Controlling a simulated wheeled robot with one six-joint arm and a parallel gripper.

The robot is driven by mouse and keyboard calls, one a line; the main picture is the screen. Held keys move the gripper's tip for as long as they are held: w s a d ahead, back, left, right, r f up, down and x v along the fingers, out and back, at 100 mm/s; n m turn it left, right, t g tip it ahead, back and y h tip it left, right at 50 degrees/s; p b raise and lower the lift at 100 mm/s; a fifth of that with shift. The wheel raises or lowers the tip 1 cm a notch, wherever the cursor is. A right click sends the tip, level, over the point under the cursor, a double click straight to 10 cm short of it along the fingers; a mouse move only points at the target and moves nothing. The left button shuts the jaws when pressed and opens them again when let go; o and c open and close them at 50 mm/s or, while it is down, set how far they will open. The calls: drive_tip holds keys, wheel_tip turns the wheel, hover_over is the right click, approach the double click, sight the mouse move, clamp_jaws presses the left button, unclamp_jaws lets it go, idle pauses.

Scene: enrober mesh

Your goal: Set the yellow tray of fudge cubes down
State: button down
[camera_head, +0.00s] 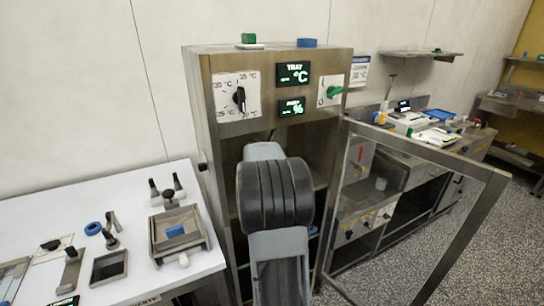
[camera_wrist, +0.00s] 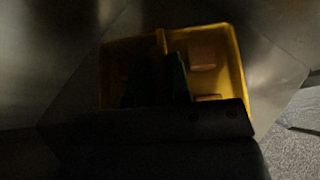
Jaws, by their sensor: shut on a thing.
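The yellow tray (camera_wrist: 240,62) shows in the wrist view, in deep shadow, with a divider across it and a few brown fudge cubes (camera_wrist: 203,58) in its right part. My gripper (camera_wrist: 158,75) reaches into the tray with dark fingers by the divider and is shut on the tray. The dark gripper body hides the tray's near side. A metal surface lies around the tray; I cannot tell whether the tray touches it. In the head view my arm reaches into the steel cabinet (camera_head: 203,110) and hides the gripper and tray.
The cabinet's framed door (camera_head: 488,205) stands open to the right of my arm. A white table (camera_head: 140,205) with small tools and a metal tray (camera_head: 155,232) is at the left. A steel counter (camera_head: 400,150) with equipment stands behind the door. Speckled floor is free at the right.

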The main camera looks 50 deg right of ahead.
drive_tip(key=c, duration=1.1)
unclamp_jaws()
drive_tip(key=shift+a+r, duration=0.2)
drive_tip(key=shift+r, duration=0.05)
drive_tip(key=v, duration=0.3)
drive_tip(key=s+a, duration=0.1)
drive_tip(key=a, duration=0.2)
drive_tip(key=s+a+b, duration=0.1)
drive_tip(key=s+a, duration=0.1)
drive_tip(key=a, duration=0.2)
drive_tip(key=s+a, duration=0.1)
drive_tip(key=a, duration=0.2)
drive_tip(key=shift+s+a+f+b, duration=0.15)
drive_tip(key=shift+s+a+b, duration=0.15)
drive_tip(key=shift+a+b, duration=0.1)
